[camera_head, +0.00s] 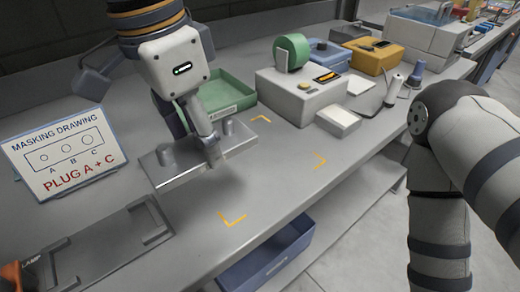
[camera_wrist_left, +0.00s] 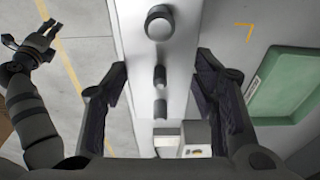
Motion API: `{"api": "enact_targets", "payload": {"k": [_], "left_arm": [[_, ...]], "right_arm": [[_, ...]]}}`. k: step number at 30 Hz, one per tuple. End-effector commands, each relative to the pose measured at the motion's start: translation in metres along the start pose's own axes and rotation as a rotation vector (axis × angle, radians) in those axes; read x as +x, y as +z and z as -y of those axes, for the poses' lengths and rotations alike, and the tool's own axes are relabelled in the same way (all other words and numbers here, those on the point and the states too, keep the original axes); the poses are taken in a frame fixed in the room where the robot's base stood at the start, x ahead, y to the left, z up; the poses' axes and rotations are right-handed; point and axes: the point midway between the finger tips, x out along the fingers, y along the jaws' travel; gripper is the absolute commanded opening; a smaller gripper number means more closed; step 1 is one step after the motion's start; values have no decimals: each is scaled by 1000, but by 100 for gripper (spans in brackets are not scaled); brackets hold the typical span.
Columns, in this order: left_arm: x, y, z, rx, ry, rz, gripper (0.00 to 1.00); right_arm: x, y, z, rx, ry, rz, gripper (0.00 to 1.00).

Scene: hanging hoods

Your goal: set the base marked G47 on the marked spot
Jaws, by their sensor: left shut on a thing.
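A grey metal base (camera_head: 172,176) with upright round bosses hangs above the bench, roughly level, with a shadow under it. My left gripper (camera_head: 208,138) reaches down from above and is shut on it. In the left wrist view the base (camera_wrist_left: 130,30) lies between the two fingers. No G47 mark can be read. The marked spot is outlined by yellow corner marks (camera_head: 232,219) on the bench, to the right of the base and nearer; another corner mark shows in the left wrist view (camera_wrist_left: 244,30). My right gripper (camera_wrist_left: 30,38) shows there with fingers apart, empty over the floor.
A masking drawing sign (camera_head: 66,152) reading "PLUG A + C" stands left. A grey fixture plate (camera_head: 100,245) lies at front left. A green tray (camera_head: 225,96) sits behind the gripper, a white machine (camera_head: 300,95) beyond the spot. A blue bin (camera_head: 265,258) is below the bench edge.

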Motion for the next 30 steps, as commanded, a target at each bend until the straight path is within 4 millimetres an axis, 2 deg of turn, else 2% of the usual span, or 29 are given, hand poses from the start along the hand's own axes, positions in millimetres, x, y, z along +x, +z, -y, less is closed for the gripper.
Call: {"api": "enact_targets", "payload": {"k": [2,5,9,11,15,24,28,30], "left_arm": [[2,-3,2,2,0,-2,4],[16,-21,11,2,3,1,4],[43,-56,30,2,6,3,4],[59,-72,39,0,13,6,4],[93,-90,51,0,13,8,4],[122,-108,62,0,5,1,4],[144,-104,62,2,2,0,4],[147,-104,62,1,-1,-3,4]], "right_arm": [[0,0,0,-1,0,0,40],[0,0,0,-1,0,1,40],[3,3,0,-1,0,12,40],[12,10,0,0,1,45,40],[22,19,-1,0,3,82,40],[30,25,-1,0,4,106,40],[29,25,-1,0,4,104,40],[29,25,-1,0,4,104,40]]}}
